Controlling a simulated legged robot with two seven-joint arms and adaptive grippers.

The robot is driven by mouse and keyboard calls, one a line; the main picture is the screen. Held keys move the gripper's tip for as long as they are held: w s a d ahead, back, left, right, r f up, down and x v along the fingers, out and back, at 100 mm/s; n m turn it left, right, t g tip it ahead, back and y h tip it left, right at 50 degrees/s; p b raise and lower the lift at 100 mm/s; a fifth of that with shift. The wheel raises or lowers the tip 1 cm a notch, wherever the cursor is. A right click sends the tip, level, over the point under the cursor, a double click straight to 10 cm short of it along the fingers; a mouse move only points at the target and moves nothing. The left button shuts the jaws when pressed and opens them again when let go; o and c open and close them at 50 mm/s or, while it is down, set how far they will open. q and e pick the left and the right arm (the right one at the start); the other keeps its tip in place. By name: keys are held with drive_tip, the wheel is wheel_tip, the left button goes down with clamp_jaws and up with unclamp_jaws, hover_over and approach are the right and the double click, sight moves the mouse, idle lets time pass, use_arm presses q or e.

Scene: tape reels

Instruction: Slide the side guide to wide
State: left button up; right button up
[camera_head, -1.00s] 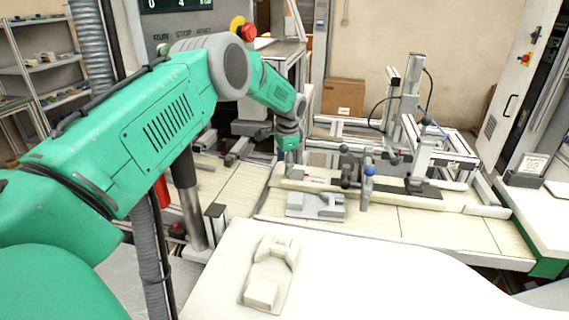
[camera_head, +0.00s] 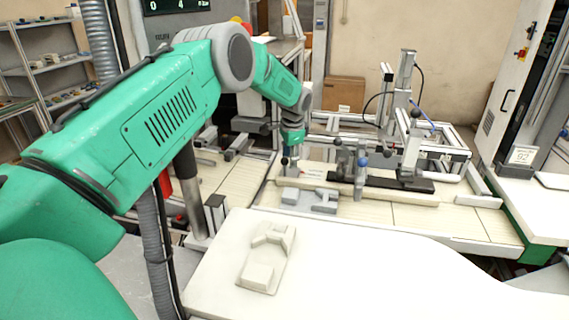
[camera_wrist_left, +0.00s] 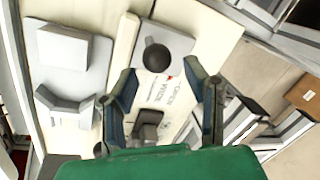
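A black ball knob on a grey block, which I take for the side guide's handle, shows in the left wrist view (camera_wrist_left: 157,58). A printed label (camera_wrist_left: 158,88) with a red mark and words that seem to read OPEN and WIDE lies beside it. My left gripper (camera_wrist_left: 162,70) is open, its two dark fingers apart, with the knob near and between the tips; contact cannot be told. In the head view my left gripper (camera_head: 290,160) is over the left end of the pale conveyor rail, partly hiding the knob. My right gripper is not in view.
A grey fixture (camera_head: 310,200) lies on the conveyor in front of the rail. A blue-topped post (camera_head: 362,168) and a metal frame (camera_head: 405,120) stand to the right. A white bench with a moulded piece (camera_head: 268,258) is nearest. The conveyor's front right is clear.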

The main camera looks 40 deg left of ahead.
use_arm(q)
drive_tip(key=shift+s+a+f, duration=0.1)
drive_tip(key=shift+s, duration=0.3)
drive_tip(key=shift+s+a+f, duration=0.1)
drive_tip(key=shift+s, duration=0.1)
drive_tip(key=shift+w+a+r, duration=0.1)
drive_tip(key=shift+a+r, duration=0.1)
drive_tip(key=v, duration=1.1)
drive_tip(key=shift+r, duration=0.2)
drive_tip(key=shift+d, duration=0.15)
